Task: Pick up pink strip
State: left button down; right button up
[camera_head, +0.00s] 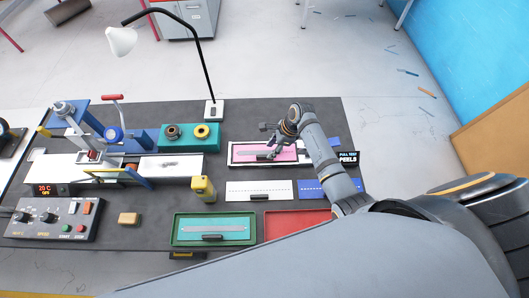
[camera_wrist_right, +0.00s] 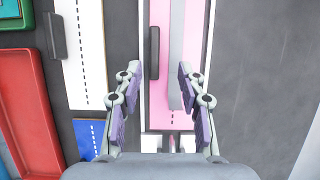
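The pink strip (camera_head: 284,154) lies in a white-framed holder on the dark table, right of centre in the head view. In the right wrist view the pink strip (camera_wrist_right: 162,108) runs lengthwise below my gripper, with a black handle (camera_wrist_right: 153,55) and a narrow grey bar (camera_wrist_right: 177,60) on it. My right gripper (camera_wrist_right: 160,72) is open, its purple-padded fingers on either side of the strip's middle. In the head view my right gripper (camera_head: 268,138) hangs over the strip and hides part of it. Contact cannot be told. My left gripper is not in view.
A white dashed board (camera_head: 240,190) and blue boards (camera_head: 310,188) lie nearby. A green tray (camera_head: 180,230) and red tray (camera_head: 290,222) are nearer. A teal block with rings (camera_head: 190,145) and a lamp (camera_head: 211,85) stand to the left.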

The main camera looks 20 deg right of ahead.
aim_at(265, 156)
jog(key=shift+s+a+f+p, duration=0.15)
jog(key=shift+a+f+p, duration=0.2)
jog(key=shift+a+f, duration=0.25)
jog(key=shift+x, duration=1.1)
jog(key=shift+a+f, duration=0.15)
jog(key=shift+f, duration=0.1)
jog(key=c, duration=0.7)
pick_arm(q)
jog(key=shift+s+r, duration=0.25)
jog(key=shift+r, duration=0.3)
pick_arm(e)
grip_shut()
